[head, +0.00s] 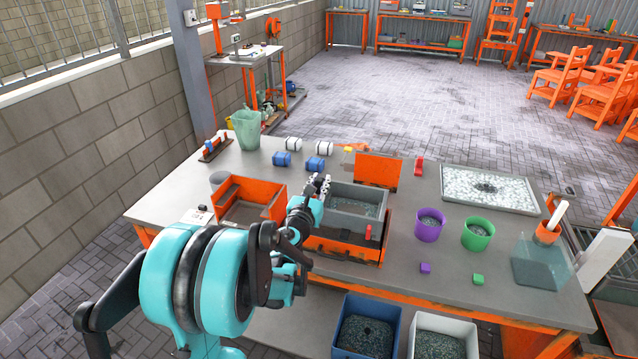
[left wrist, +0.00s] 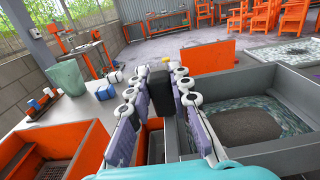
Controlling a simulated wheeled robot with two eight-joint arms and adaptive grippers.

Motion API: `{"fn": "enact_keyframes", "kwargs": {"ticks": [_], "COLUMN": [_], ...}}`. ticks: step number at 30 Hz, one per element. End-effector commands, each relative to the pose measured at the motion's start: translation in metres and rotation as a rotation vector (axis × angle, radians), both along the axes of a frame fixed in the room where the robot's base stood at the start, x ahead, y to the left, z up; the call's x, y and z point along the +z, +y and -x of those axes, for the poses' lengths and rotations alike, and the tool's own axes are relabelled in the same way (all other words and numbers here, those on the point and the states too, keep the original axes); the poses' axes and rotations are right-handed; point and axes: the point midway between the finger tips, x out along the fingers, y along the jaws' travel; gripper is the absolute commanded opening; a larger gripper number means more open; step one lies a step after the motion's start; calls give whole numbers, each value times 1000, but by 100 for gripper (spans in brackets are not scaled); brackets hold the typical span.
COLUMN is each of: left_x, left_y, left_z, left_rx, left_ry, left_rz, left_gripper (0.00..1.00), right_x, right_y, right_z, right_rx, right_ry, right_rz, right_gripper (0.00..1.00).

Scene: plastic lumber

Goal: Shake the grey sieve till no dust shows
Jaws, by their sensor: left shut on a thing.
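The grey sieve (head: 352,226) is a box sitting over an orange-sided base (head: 338,247) at the table's middle. In the left wrist view the sieve (left wrist: 262,155) fills the right side. It holds pale flakes (left wrist: 290,118) and a dark grey heap of dust (left wrist: 240,126). My left gripper (head: 320,187) is at the sieve's left side. In the left wrist view my left gripper (left wrist: 158,72) is shut on a black grip (left wrist: 161,93) beside the sieve's left wall. How the grip joins the sieve is hidden. My right gripper is not in view.
An orange box (head: 265,190) stands close left. An upright orange panel (head: 378,170) is behind the sieve. Purple (head: 429,230) and green (head: 477,240) cups stand right, before a tray (head: 530,208) of white flakes. Blue (head: 345,310) and white bins (head: 470,340) are below the front edge.

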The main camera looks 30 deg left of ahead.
Motion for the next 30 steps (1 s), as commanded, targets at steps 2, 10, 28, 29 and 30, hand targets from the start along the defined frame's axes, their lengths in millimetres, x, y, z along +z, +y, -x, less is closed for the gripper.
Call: {"fn": "enact_keyframes", "kwargs": {"ticks": [2,10,28,29,30], "left_x": [0,0,0,0,0], "left_y": [0,1,-17,-18,-20], "left_z": [0,1,77,83,90], "left_rx": [0,2,4,4,4], "left_ry": [0,0,0,0,0], "left_rz": [0,1,1,1,1], "left_gripper": [0,41,41,41,41], "right_x": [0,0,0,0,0], "right_y": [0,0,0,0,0], "right_z": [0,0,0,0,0], "right_rx": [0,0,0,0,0], "right_ry": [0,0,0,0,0], "right_rz": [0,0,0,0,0], "right_gripper": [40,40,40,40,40]}}
